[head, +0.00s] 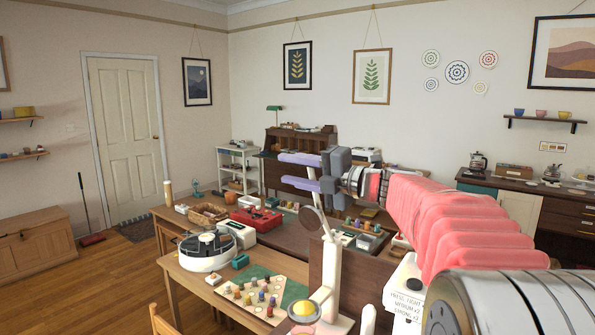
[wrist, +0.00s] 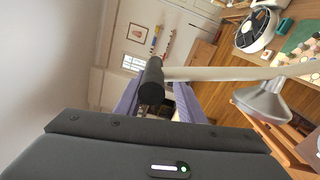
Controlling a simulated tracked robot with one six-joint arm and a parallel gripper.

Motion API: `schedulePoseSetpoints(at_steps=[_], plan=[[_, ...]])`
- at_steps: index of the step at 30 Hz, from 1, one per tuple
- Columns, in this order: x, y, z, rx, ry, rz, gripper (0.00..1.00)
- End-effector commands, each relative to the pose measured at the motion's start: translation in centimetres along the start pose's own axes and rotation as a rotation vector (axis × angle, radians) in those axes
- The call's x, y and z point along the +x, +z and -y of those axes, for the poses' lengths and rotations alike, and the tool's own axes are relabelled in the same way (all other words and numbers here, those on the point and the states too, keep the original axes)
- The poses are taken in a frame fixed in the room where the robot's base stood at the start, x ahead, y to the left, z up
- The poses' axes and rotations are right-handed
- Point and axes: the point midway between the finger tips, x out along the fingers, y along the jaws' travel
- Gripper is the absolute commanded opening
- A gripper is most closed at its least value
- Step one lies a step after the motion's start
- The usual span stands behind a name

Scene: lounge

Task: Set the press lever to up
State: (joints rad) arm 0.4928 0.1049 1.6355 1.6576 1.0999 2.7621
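The press is a cream upright stand (head: 330,272) at the front of the table in the head view, with a grey disc (head: 311,218) near its top and a yellow dome (head: 303,309) at its base. In the wrist view a black cylindrical grip (wrist: 151,80), apparently the lever's, joins a cream bar (wrist: 225,74), with a grey cone (wrist: 265,102) beside it. My gripper (head: 284,171) is open, above the press top. In the wrist view the grip lies in line with the gap between the purple fingers, with space at both sides.
A white round machine (head: 207,250) and a board with several coloured pegs (head: 262,293) stand left of the press. A red box (head: 257,218) stands behind them.

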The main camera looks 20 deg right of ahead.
Motion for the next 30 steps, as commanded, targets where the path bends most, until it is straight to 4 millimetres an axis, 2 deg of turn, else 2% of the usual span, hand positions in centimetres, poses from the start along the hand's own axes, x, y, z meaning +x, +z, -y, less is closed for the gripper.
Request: schedulePoseSetpoints(at_steps=[5,24,30], plan=[[-1.6,0.1,0.0,0.0,-0.001,0.003,0.36],[-11.5,0.1,0.2,0.001,-0.001,0.002,0.36],[-13.1,0.1,0.2,0.001,-0.001,0.0,0.36]])
